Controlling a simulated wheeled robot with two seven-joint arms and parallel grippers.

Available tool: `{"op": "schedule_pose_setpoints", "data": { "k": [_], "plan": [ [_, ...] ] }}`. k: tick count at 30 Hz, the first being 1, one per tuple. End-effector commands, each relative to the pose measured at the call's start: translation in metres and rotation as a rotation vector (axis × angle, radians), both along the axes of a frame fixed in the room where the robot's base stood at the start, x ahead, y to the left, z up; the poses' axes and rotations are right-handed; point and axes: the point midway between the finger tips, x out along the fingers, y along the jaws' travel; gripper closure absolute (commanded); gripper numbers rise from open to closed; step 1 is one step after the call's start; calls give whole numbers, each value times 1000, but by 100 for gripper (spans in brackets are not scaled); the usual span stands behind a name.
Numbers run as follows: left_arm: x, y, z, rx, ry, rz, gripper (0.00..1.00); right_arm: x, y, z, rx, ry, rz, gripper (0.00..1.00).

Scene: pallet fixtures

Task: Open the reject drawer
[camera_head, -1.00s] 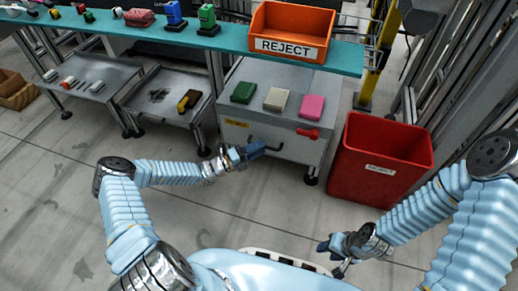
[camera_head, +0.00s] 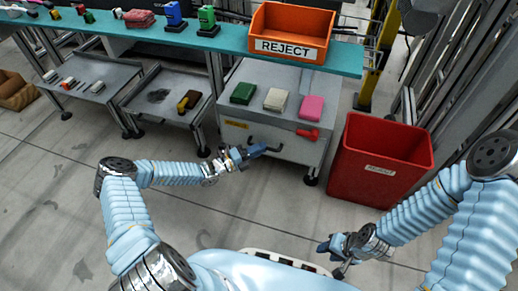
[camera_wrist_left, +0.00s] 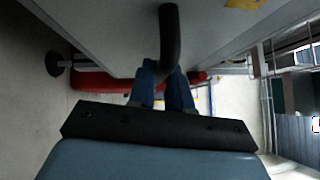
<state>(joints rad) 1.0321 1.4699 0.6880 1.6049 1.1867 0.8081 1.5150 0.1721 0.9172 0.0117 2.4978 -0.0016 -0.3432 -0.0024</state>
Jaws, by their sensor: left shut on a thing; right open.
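The grey drawer cabinet (camera_head: 262,138) stands under the teal bench, with a yellow label on its front. A dark bent handle (camera_head: 274,148) sticks out from that front and also shows in the left wrist view (camera_wrist_left: 169,40). My left gripper (camera_head: 255,151) is shut on this handle; in the left wrist view its blue fingers (camera_wrist_left: 164,85) are on either side of the handle's lower end. I see no clear gap around the drawer front. My right gripper (camera_head: 327,246) is open and empty, low at the right, away from the cabinet.
A red reject bin (camera_head: 365,185) stands right of the cabinet. A red lever (camera_head: 307,134) sits on the cabinet's front. Green, cream and pink blocks (camera_head: 275,99) lie on its top. An orange REJECT crate (camera_head: 290,20) is on the teal bench (camera_head: 230,42). The floor in front is clear.

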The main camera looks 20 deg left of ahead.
Motion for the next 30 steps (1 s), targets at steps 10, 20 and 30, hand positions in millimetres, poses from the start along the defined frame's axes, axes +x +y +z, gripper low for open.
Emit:
{"op": "schedule_pose_setpoints", "data": {
  "k": [10,20,30],
  "plan": [
    [-44,2,5,-1,6,1,100,1,-2,28,-6,-5,-4,57],
    [-134,6,4,-2,6,2,100,2,-6,62,-15,-11,-9,57],
    [-219,9,1,-1,4,3,100,1,-4,76,-12,-10,-6,57]
  ]
}}
